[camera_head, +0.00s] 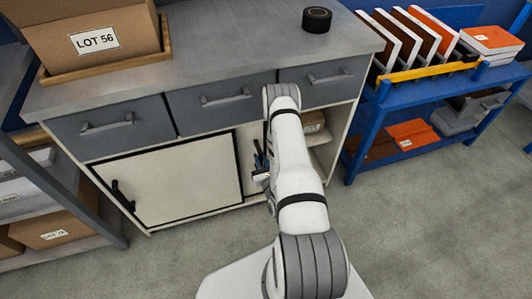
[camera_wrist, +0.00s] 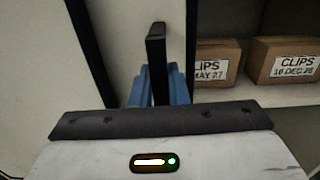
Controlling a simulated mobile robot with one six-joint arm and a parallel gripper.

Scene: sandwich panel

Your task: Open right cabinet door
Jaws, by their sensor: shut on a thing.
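The right cabinet door (camera_wrist: 125,45) is a pale panel with dark edges, seen close up in the wrist view. Its black upright handle (camera_wrist: 156,45) stands near the panel's right edge. My gripper (camera_wrist: 159,88) is shut on this handle, with a blue finger on each side. An open gap with shelves shows right of the door's edge, so the door is partly open. In the head view my gripper (camera_head: 261,158) is in front of the cabinet, and my arm hides much of the right door.
The left cabinet door (camera_head: 170,180) is closed, with its black handle at the left. Boxes of clips (camera_wrist: 285,60) stand on the shelf inside. Grey drawers (camera_head: 225,100) are above. A blue rack (camera_head: 375,125) stands at right. The floor in front is clear.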

